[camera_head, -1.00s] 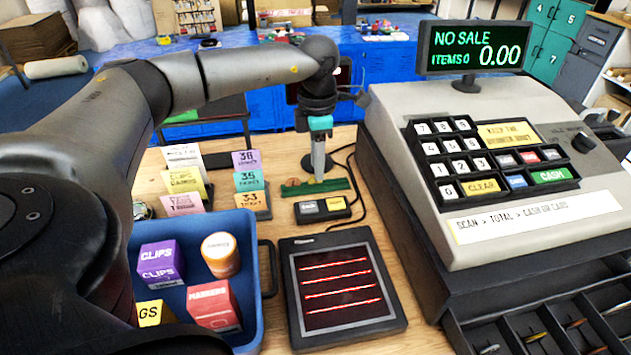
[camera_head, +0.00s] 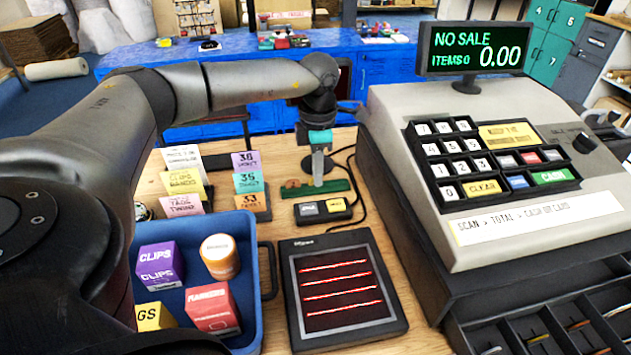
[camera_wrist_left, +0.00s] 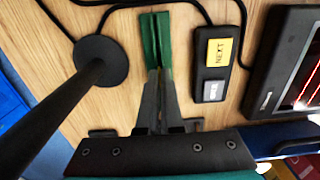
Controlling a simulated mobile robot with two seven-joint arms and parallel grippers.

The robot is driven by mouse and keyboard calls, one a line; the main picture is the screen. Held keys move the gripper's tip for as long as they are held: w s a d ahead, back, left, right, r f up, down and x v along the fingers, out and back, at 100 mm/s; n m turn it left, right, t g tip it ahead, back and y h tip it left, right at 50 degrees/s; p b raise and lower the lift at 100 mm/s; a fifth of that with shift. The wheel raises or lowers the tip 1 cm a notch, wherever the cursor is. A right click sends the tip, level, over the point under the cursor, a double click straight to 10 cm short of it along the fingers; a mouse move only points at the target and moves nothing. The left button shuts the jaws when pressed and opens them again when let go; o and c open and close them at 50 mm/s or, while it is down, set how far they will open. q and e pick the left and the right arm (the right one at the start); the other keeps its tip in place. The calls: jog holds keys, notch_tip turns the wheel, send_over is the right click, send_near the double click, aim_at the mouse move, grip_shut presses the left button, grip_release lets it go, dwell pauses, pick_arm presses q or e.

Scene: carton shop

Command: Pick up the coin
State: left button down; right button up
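A green strip (camera_head: 322,187) lies on the wooden counter, with small brown round pieces (camera_head: 292,184) at its left end; I cannot tell whether one is the coin. My left gripper (camera_head: 318,183) points straight down at the strip, its fingertips at or just above it. In the left wrist view, the two narrow fingers (camera_wrist_left: 160,72) lie close together over the near part of the green strip (camera_wrist_left: 155,32). No coin shows clearly there, and I cannot see whether anything is between the fingertips. My right gripper is not in view.
A two-button pad (camera_head: 322,209) and a scanner plate (camera_head: 341,288) stand close to the strip. Card stands (camera_head: 249,183) and a blue bin (camera_head: 254,262) are left. The cash register (camera_head: 480,150) stands right. A round black stand base (camera_wrist_left: 101,62) is beside the gripper.

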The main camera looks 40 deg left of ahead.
pick_arm(q)
jog(key=shift+r, duration=0.15)
dwell(0.3)
jog(key=shift+r, duration=0.3)
notch_tip(320, 180, up, 19)
jog(key=p, duration=0.2)
jog(key=shift+p, duration=0.4)
